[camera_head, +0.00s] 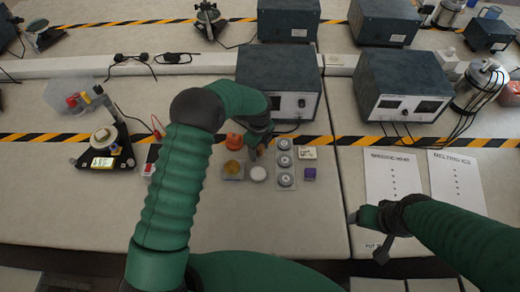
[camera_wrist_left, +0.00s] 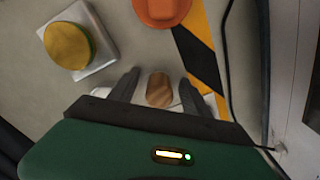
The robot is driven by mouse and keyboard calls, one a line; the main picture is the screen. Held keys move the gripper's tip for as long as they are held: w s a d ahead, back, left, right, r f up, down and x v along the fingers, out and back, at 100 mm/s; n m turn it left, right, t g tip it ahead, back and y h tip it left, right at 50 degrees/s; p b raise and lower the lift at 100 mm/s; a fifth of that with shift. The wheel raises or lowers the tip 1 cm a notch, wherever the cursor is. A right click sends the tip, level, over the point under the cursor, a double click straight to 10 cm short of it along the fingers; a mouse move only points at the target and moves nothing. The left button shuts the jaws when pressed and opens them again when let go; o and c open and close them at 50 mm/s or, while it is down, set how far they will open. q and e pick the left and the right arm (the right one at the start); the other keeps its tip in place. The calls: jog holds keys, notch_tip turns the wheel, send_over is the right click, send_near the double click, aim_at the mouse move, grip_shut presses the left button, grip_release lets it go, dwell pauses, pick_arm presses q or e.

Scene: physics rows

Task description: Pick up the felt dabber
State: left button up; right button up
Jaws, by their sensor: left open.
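A small brown wood-like piece (camera_wrist_left: 158,90), which I take to be the felt dabber, stands between the two fingers of my left gripper (camera_wrist_left: 155,88) in the left wrist view. The fingers are open, one on each side of it, and contact does not show. Its lower part is hidden by the gripper body. In the head view my left gripper (camera_head: 258,148) reaches down among the small items, and the dabber (camera_head: 253,154) is partly hidden there.
Close by are an orange item (camera_head: 235,141), a yellow round item (camera_head: 233,169), a white round dish (camera_head: 258,174), a tray of round weights (camera_head: 285,164) and a purple block (camera_head: 310,174). A dark instrument box (camera_head: 295,78) stands just behind. Two printed sheets (camera_head: 394,178) lie right.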

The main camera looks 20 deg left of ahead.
pick_arm(q)
jog(key=shift+a, duration=0.1)
jog(key=shift+c, duration=0.9)
jog(key=shift+d+r, duration=0.15)
jog(key=shift+d, duration=0.4)
grip_shut()
jog(key=shift+a, duration=0.35)
jog(key=shift+a+r, duration=0.1)
jog(key=shift+r, duration=0.4)
notch_tip(320, 180, up, 3)
jog(key=shift+f+b, duration=0.15)
jog(key=shift+b, duration=0.2)
jog(key=s, duration=0.5)
jog(key=s+a, duration=0.1)
jog(key=s, duration=0.3)
jog(key=s+r+b, duration=0.1)
jog(key=s, duration=0.4)
jog(key=shift+s+a, duration=0.2)
jog(key=shift+s, duration=0.15)
jog(key=shift+s+r, duration=0.1)
jog(key=shift+s, duration=0.5)
pick_arm(e)
jog(key=shift+d+f, duration=0.1)
jog(key=shift+f, duration=0.8)
